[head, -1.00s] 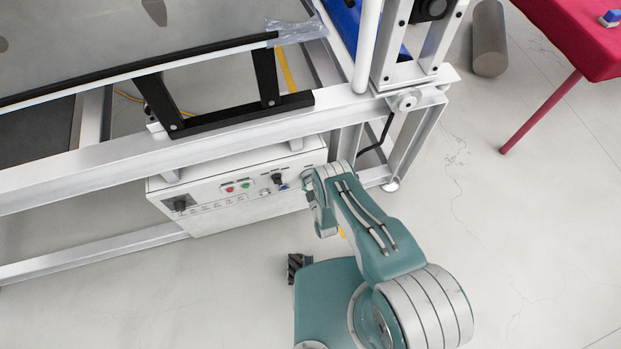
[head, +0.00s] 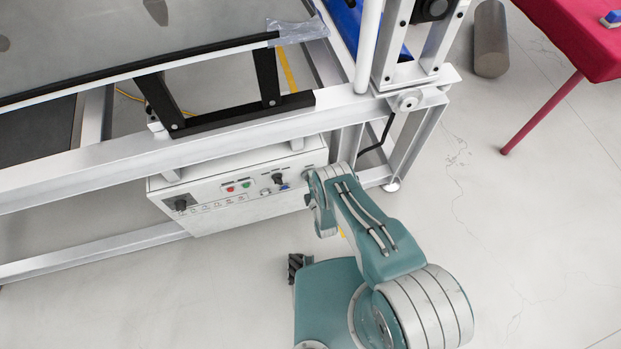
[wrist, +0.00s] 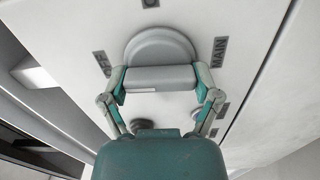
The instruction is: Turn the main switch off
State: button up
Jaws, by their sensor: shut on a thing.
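The main switch (wrist: 162,48) is a grey round knob with a raised bar handle (wrist: 160,78), on a light panel in the wrist view. The bar lies roughly level across the picture. A "MAIN" label (wrist: 220,52) is to its right and a label that seems to read "OFF" (wrist: 102,63) is to its left. My gripper (wrist: 161,84) is shut on the bar, one finger at each end. In the head view, the switch and my fingertips are hidden behind my arm at the right end of the white control box (head: 225,215).
The box front carries a red button (head: 230,189), a green button (head: 246,184) and black knobs (head: 278,179). A metal frame (head: 120,160) stands over the box. A red table (head: 580,35) and a grey cylinder (head: 490,40) are at the upper right.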

jog(key=shift+s+a+f+n, duration=0.15)
jog(key=shift+s+f+n, duration=0.05)
jog(key=shift+n, duration=0.3)
jog(key=o, duration=1)
jog(key=shift+c, duration=0.2)
jog(key=shift+w, duration=0.1)
jog(key=v, duration=0.7)
jog(key=shift+s, duration=0.25)
